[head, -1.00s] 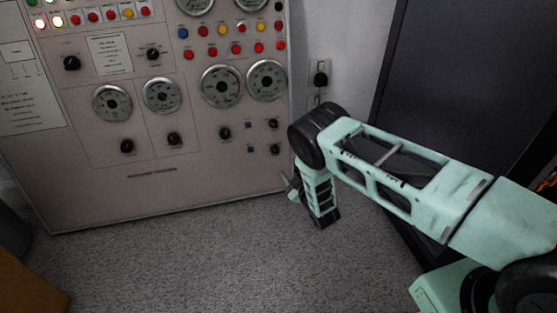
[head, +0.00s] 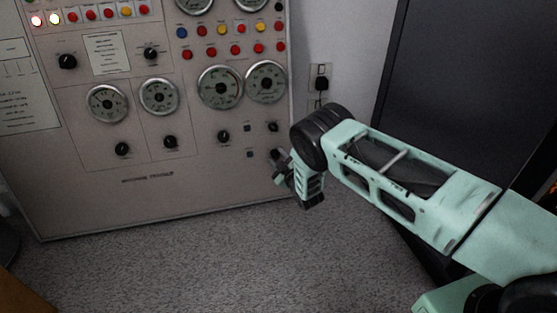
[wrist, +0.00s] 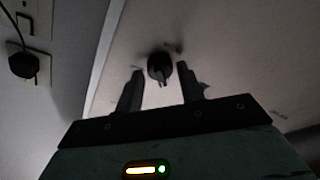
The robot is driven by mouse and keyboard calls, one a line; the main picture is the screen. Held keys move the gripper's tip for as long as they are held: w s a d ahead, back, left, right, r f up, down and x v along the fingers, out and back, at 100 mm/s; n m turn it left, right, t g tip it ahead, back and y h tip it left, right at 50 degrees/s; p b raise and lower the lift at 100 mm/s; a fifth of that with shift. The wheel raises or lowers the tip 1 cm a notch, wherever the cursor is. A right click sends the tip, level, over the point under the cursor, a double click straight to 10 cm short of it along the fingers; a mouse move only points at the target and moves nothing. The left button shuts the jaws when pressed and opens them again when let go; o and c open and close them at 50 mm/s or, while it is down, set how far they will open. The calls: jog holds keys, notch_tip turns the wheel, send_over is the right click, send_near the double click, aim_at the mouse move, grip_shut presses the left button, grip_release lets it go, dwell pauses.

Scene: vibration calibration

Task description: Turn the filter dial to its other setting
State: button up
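A dark round dial (wrist: 158,67) with a pointer-like grip shows in the wrist view on the pale panel face, ahead of and between my fingertips. My gripper (wrist: 161,75) is open, one finger on each side of the dial, and does not visibly touch it. In the head view my gripper (head: 281,170) is at the panel's lower right corner, over the lowest right dial (head: 275,153), which it partly hides. Another small dial (head: 272,127) is just above. The labels are too small to read, so I cannot tell which is the filter dial.
The panel (head: 200,180) carries gauges, several other dials and lit buttons. A wall socket with a black plug (head: 321,84) is right of it, also in the wrist view (wrist: 23,66). A dark cabinet (head: 465,80) stands at the right. The carpet (head: 220,260) is clear.

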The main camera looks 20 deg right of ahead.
jog(key=c, duration=0.5)
jog(key=shift+c, duration=0.2)
jog(key=shift+m, duration=0.4)
jog(key=m+h+p, duration=0.1)
jog(key=m, duration=0.3)
jog(key=shift+a+f+t, duration=0.1)
jog(key=shift+t, duration=0.3)
jog(key=m+h, duration=0.2)
jog(key=m, duration=0.2)
jog(key=shift+a+m, duration=0.1)
jog(key=shift+m, duration=0.3)
jog(key=m+h, duration=0.1)
jog(key=m, duration=0.2)
jog(key=m+h+p, duration=0.1)
jog(key=m, duration=0.2)
jog(key=shift+a+m, duration=0.2)
jog(key=shift+m, duration=0.2)
jog(key=shift+a+m+g+h+p, duration=0.15)
jog(key=shift+m+h+p, duration=0.25)
jog(key=shift+m, duration=0.95)
jog(key=shift+m+g+h+p, duration=0.3)
jog(key=shift+m+h, duration=0.2)
jog(key=shift+m, duration=0.85)
